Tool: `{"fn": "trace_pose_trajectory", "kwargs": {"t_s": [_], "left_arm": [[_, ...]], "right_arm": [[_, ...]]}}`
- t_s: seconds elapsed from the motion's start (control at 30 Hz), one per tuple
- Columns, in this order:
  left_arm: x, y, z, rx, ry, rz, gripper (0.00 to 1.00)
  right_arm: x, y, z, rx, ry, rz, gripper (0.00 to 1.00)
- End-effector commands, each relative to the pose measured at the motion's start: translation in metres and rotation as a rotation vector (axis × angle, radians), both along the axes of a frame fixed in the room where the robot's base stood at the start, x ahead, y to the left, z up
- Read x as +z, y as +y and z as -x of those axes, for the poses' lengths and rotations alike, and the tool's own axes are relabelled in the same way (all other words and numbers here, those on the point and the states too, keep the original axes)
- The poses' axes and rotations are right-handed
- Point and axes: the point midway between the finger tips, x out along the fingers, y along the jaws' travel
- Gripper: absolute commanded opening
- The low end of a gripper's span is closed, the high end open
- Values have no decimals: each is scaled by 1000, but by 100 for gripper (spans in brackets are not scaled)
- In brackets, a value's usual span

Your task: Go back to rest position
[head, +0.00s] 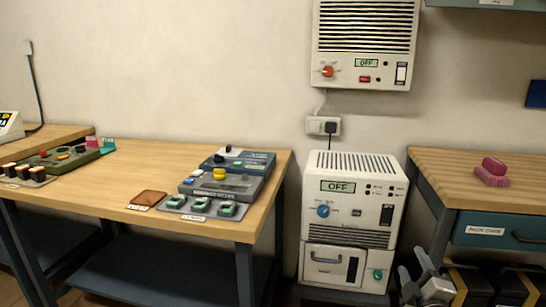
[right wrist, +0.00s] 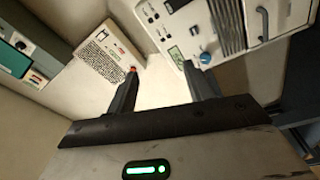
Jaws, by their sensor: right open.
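My right gripper (head: 418,280) shows at the bottom right of the head view, in front of the lower right bench and beside the white floor-standing unit. In the right wrist view its two fingers (right wrist: 163,82) are spread apart with nothing between them. Beyond the fingers the wrist view shows the wall, the wall unit (right wrist: 103,58) and the white unit with a blue knob (right wrist: 200,35). My left gripper is not in view.
A wooden bench (head: 130,165) with control panels (head: 225,185) stands at left. The white unit (head: 356,170) reads OFF, as does the wall heater-like unit (head: 363,75) above. A right bench (head: 450,165) holds pink blocks (head: 492,175). Dark batteries (head: 480,285) sit beneath it, close to my right gripper.

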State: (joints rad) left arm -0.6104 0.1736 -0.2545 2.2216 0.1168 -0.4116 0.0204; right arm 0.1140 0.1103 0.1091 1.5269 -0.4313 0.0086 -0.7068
Motion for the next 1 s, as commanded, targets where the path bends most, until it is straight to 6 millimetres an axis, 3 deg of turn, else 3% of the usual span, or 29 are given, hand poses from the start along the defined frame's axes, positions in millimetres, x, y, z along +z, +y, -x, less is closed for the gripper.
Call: {"fn": "trace_pose_trajectory", "kwargs": {"t_s": [0.03, 0.17, 0.3, 0.5, 0.7, 0.9, 1.0], "left_arm": [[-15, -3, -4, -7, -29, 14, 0], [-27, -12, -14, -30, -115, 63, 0], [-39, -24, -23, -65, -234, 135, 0], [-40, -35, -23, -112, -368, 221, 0], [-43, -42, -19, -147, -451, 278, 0], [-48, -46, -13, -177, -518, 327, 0], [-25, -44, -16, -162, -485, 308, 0]], "right_arm": [[-20, 10, 7, 28, -15, -48, 52], [-45, 48, 31, 131, -49, -242, 52], [-77, 106, 73, 302, -51, -548, 52], [-100, 174, 136, 514, 22, -947, 52], [-110, 214, 186, 652, 116, -1231, 52], [-117, 240, 230, 758, 220, -1467, 52], [-93, 238, 227, 720, 242, -1472, 52]]}}
